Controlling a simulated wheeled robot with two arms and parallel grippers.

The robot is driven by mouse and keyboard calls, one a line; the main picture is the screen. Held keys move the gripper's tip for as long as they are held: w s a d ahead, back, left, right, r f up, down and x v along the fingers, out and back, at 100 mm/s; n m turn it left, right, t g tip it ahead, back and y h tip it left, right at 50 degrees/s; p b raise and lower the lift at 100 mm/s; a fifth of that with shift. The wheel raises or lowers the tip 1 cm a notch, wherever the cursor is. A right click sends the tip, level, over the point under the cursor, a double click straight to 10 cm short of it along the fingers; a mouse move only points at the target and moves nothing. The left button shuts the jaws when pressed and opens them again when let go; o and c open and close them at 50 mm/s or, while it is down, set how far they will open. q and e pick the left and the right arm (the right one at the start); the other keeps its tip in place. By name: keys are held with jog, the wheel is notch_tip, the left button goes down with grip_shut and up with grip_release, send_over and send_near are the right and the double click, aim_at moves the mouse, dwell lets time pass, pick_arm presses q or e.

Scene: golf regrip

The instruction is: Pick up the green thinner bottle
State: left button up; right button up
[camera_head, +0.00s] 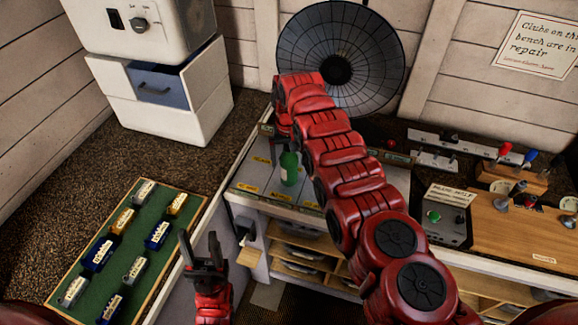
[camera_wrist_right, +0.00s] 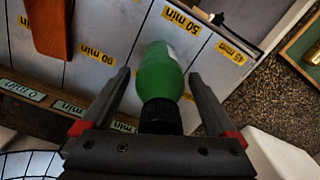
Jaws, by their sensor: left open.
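The green thinner bottle (camera_head: 289,168) stands on a grey panel with yellow labels at the back of the bench. In the right wrist view the green bottle (camera_wrist_right: 162,72) has its dark cap toward my gripper. My right gripper (camera_wrist_right: 159,75) is open, with one finger on each side of the bottle and a visible gap on both sides. In the head view my right arm reaches over the bench, and its gripper (camera_head: 278,142) is partly hidden above the bottle. My left gripper (camera_head: 199,243) is open and empty, low in front of the bench, fingers pointing up.
A green board (camera_head: 131,240) with several small labelled blocks lies at the left. A white cabinet (camera_head: 172,100) with a blue drawer stands behind it. A round dark dish (camera_head: 340,40) stands behind the bench. A wooden control panel (camera_head: 515,225) is at the right.

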jog(key=c, duration=1.3)
jog(key=shift+r, duration=0.1)
